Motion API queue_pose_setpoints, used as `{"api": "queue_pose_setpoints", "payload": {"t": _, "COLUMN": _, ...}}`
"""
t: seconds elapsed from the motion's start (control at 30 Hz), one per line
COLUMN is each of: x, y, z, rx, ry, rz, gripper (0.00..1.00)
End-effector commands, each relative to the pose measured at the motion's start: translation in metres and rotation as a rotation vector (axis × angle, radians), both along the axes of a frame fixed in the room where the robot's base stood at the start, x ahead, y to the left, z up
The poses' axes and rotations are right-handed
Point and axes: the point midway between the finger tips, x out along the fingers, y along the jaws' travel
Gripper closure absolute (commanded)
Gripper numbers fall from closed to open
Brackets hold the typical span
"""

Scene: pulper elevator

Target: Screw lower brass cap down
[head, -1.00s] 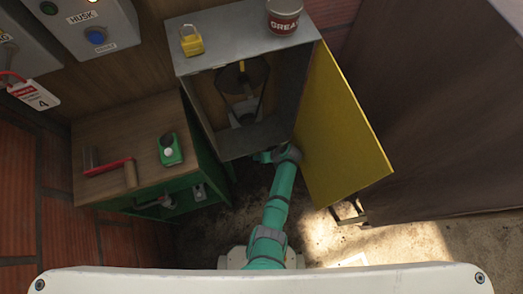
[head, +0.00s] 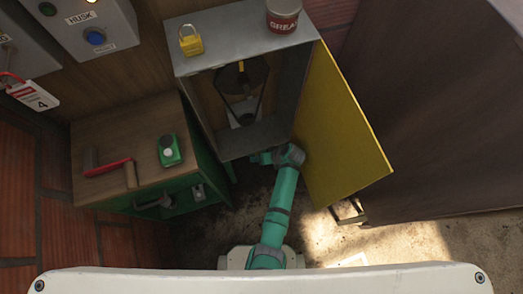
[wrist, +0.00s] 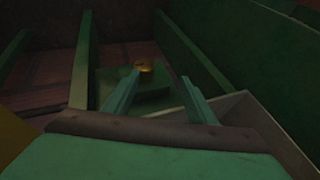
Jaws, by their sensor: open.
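In the wrist view, a small brass-coloured cap (wrist: 146,66) sits upright on a green ledge (wrist: 150,96), in dim light. My gripper (wrist: 160,88) is open and empty. Its two green fingers reach toward the cap, one on each side in the picture. The cap lies beyond the fingertips, and I see no contact. Its thread is too small and dark to make out. The cap is not visible there.
The grey cabinet (head: 190,60) stands open, with its yellow door (head: 340,135) swung right. A padlock (head: 190,41) and grease tin (head: 283,15) stand on top. Green beams (wrist: 215,60) flank my gripper.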

Motion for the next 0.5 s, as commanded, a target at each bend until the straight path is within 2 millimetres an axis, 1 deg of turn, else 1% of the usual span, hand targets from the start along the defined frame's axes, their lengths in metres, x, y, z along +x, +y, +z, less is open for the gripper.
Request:
{"api": "queue_pose_setpoints", "payload": {"t": 0.2, "x": -0.025, "y": 0.0, "z": 0.029, "rx": -0.001, "ry": -0.001, "rz": 0.001, "gripper": 0.49}}
{"api": "queue_pose_setpoints", "payload": {"t": 0.5, "x": -0.078, "y": 0.001, "z": 0.051, "rx": 0.0, "ry": 0.001, "rz": 0.0, "gripper": 0.49}}
